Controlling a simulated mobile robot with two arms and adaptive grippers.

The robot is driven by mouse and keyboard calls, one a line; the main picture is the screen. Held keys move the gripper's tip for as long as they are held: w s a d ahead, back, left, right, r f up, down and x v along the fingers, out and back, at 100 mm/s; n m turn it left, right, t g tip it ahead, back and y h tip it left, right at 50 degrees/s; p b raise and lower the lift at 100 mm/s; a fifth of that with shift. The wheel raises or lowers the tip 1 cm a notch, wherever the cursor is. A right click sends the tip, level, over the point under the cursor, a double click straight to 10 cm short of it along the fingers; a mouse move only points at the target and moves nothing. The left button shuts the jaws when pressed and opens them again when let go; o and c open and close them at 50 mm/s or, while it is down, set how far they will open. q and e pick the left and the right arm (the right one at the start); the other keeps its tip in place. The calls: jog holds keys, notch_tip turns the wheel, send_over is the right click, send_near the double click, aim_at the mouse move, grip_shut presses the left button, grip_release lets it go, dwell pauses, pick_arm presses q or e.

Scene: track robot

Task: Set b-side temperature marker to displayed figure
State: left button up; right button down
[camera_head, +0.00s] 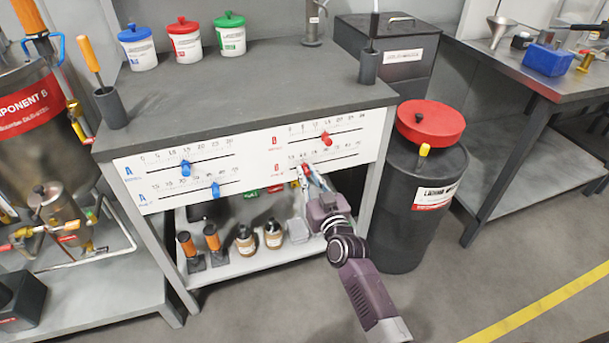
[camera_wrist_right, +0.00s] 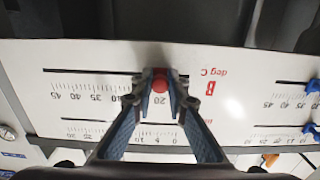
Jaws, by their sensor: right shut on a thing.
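A white panel (camera_head: 250,160) on the front of the grey workbench carries slider scales, A on the left and B on the right. In the right wrist view the lower B scale, marked "B deg C" (camera_wrist_right: 209,80), appears upside down. Its red marker (camera_wrist_right: 160,83) sits by the 20. My right gripper (camera_wrist_right: 161,88) is shut on this red marker, one finger on each side. In the head view my right gripper (camera_head: 307,173) reaches the panel from below and partly hides the marker. The upper B scale has a red marker (camera_head: 326,139). My left gripper is not in view. I see no display.
Two blue markers (camera_head: 185,169) sit on the A scales. Bottles and orange-handled tools (camera_head: 213,240) stand on the lower shelf. A dark drum with a red lid (camera_head: 430,123) stands close right of the bench. Floor in front is clear.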

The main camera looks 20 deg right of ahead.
jog(key=d, duration=0.4)
jog(key=shift+f, duration=0.1)
jog(key=c, duration=1.9)
grip_release()
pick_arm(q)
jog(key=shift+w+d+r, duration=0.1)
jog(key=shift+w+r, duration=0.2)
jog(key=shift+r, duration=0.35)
pick_arm(e)
send_near(316, 163)
jog(key=s, duration=0.5)
jog(key=shift+s+d+f, duration=0.1)
jog(key=shift+s+d, duration=0.1)
jog(key=shift+s, duration=0.1)
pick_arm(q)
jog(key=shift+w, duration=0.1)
